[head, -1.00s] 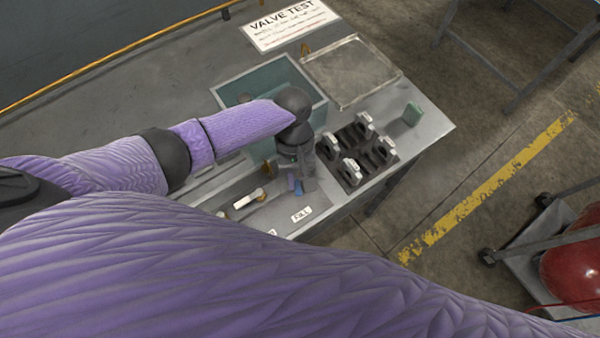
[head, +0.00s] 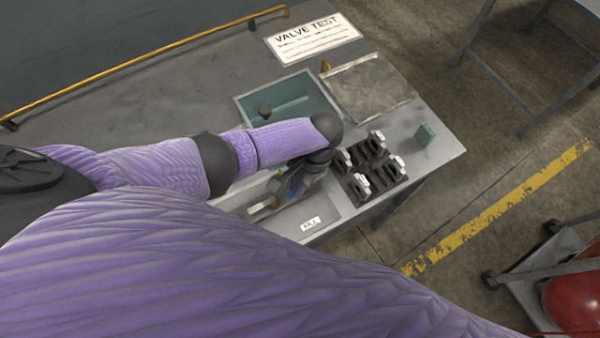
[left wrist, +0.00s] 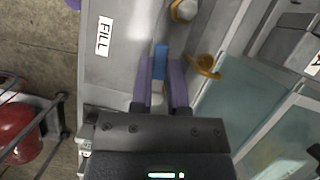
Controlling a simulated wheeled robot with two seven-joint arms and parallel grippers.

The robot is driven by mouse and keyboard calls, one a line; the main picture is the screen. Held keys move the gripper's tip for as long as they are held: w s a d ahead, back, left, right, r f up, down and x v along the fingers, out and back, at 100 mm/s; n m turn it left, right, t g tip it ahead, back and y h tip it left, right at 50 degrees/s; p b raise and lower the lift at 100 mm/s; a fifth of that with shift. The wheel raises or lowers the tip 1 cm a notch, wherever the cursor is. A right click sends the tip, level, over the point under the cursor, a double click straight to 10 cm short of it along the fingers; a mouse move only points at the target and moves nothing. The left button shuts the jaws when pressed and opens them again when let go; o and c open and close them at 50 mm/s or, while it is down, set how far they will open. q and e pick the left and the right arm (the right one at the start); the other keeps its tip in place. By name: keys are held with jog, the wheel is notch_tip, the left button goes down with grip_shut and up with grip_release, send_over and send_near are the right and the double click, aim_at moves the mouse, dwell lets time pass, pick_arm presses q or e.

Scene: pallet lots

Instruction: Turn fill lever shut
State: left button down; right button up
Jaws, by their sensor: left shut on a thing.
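The fill lever has a blue handle (left wrist: 160,62); it stands between the purple fingers of my left gripper (left wrist: 161,82) in the left wrist view. That gripper is shut on the handle. In the head view my left gripper (head: 284,188) is low over the bench, up and left of the white FILL label (head: 310,224). My wrist hides most of the lever there. The FILL label also shows in the left wrist view (left wrist: 104,36), left of the handle. My right gripper is in neither view.
A pale handle (head: 262,206) lies just left of my gripper. A black rack (head: 352,183) with several white-topped parts stands close on the right. A green block (head: 426,134) sits near the bench's right edge. An orange hook (left wrist: 206,66) is beside the lever.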

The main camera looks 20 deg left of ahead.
pick_arm(q)
jog(key=shift+w+a+m+y, duration=0.15)
jog(key=shift+m+y, duration=0.15)
jog(key=shift+m, duration=0.5)
jog(key=shift+a+m+t, duration=0.1)
jog(key=shift+m+t, duration=0.2)
jog(key=shift+m, duration=0.1)
jog(key=c, duration=0.6)
grip_release()
jog(key=shift+w, duration=0.1)
